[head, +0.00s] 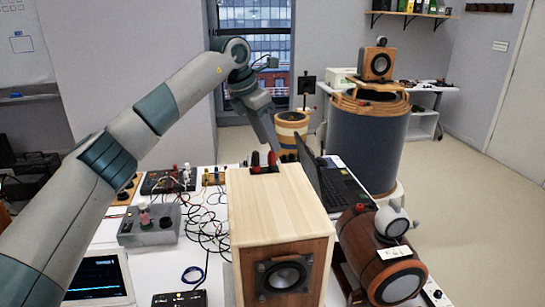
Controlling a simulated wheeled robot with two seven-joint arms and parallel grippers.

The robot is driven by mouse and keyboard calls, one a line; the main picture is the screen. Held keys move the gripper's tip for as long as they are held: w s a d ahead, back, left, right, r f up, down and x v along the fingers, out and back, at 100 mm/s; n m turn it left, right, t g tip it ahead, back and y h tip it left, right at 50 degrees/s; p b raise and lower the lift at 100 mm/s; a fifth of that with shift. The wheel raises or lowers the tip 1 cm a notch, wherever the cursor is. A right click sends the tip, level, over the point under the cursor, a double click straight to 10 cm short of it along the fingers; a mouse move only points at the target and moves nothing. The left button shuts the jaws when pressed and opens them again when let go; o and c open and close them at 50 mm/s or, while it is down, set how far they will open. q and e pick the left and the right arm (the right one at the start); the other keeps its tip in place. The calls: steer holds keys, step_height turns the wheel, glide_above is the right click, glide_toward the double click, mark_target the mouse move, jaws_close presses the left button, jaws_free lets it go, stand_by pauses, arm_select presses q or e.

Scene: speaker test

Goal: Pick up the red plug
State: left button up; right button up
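A light wooden speaker box (268,205) stands on the table, its driver (285,277) facing me. At the far edge of its top, small red and black upright pieces show by a dark patch. One of them looks like a red plug (272,158), but it is too small to be sure. My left arm reaches over from the left and bends down behind the box. My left gripper (279,153) is at that far edge, close beside the red pieces. Its fingers are small and partly hidden, so I cannot tell whether they are open or touching anything. My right gripper is out of view.
Cables (205,222) and a grey device (150,224) lie left of the box. An open laptop (340,187) stands close on its right. A wooden cylinder speaker (372,255) with a white figure (391,220) is at the front right.

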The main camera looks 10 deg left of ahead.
mark_target(272, 159)
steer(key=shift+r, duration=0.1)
